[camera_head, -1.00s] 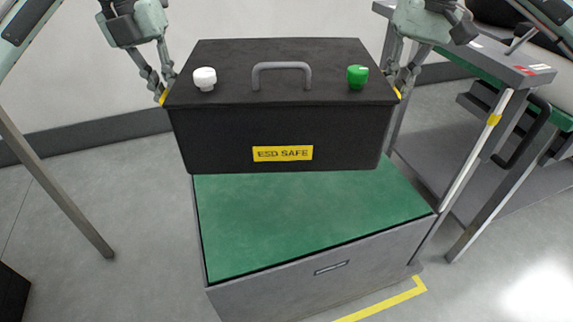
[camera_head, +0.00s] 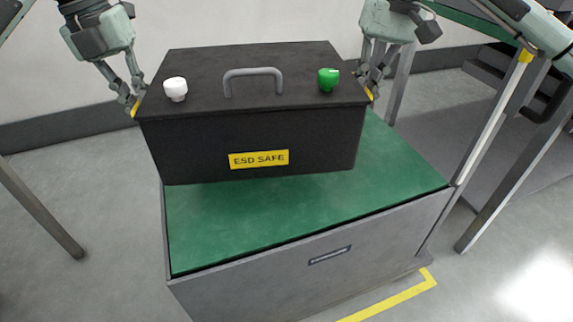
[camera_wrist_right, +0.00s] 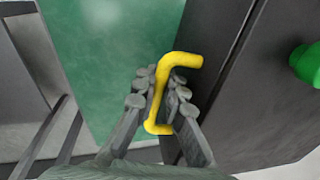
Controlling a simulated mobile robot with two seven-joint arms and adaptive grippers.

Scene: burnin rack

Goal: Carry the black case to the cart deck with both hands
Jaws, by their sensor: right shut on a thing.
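The black case (camera_head: 255,130) has a yellow "ESD SAFE" label, a grey top handle, a white knob and a green knob. It is held level over the green-topped cart deck (camera_head: 330,215), toward its far left part; I cannot tell whether its underside touches. My left gripper (camera_head: 134,105) is at the case's left end by a yellow side handle, seemingly closed around it. My right gripper (camera_head: 371,93) is at the right end. In the right wrist view, my right gripper (camera_wrist_right: 163,98) is shut on the yellow side handle (camera_wrist_right: 158,95) of the case (camera_wrist_right: 245,100).
The grey cart body (camera_head: 320,265) has a small dark plate on its front. A grey frame with a white post (camera_head: 497,120) stands close at the right. A yellow floor line (camera_head: 390,297) runs near the cart's base. The deck's front and right are bare.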

